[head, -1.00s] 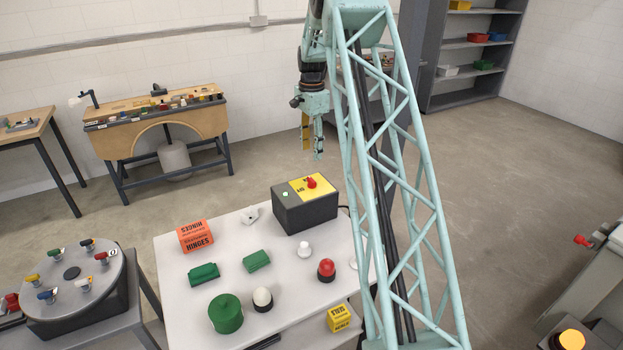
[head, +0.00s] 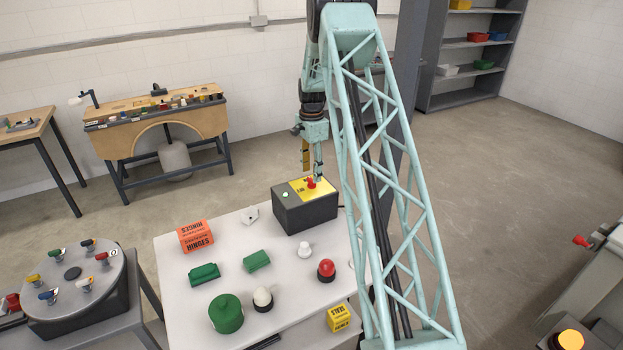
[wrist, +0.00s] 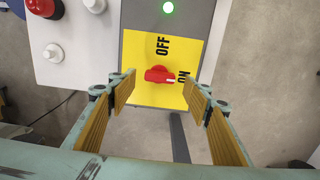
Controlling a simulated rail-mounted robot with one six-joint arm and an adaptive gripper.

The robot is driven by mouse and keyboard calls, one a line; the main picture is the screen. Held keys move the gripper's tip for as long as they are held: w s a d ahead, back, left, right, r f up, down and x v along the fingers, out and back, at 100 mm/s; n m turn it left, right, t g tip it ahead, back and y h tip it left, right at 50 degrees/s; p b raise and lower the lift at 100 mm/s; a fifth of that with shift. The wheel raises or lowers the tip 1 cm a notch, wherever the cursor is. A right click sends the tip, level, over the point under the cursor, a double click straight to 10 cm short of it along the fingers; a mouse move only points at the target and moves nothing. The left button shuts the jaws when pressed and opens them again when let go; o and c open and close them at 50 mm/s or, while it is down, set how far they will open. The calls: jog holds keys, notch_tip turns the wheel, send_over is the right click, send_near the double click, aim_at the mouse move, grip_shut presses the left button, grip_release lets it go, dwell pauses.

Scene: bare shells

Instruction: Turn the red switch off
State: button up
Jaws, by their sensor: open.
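The red switch (wrist: 158,75) is a small rotary knob on a yellow plate (wrist: 190,55) marked OFF and ON. In the wrist view its narrow end points right, toward the ON label. It also shows in the head view (head: 311,183) on top of a dark grey box (head: 305,213). A green light (wrist: 168,7) glows on the box. My gripper (wrist: 162,84) is open and empty above the switch, with yellow-lined fingers on either side of it in the wrist view. In the head view my gripper (head: 312,174) hangs low over the box. Whether it touches the knob cannot be told.
The white table (head: 190,300) also holds an orange hinges box (head: 195,237), green blocks, a green cylinder (head: 226,314), white knobs, a red button (head: 326,270) and a yellow box (head: 339,318). A round turntable (head: 75,262) stands at left. Open floor lies behind the table.

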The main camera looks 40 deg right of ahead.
aim_at(312, 183)
jog(key=shift+f, duration=1.75)
jog(key=c, duration=0.8)
jog(key=shift+c, duration=0.2)
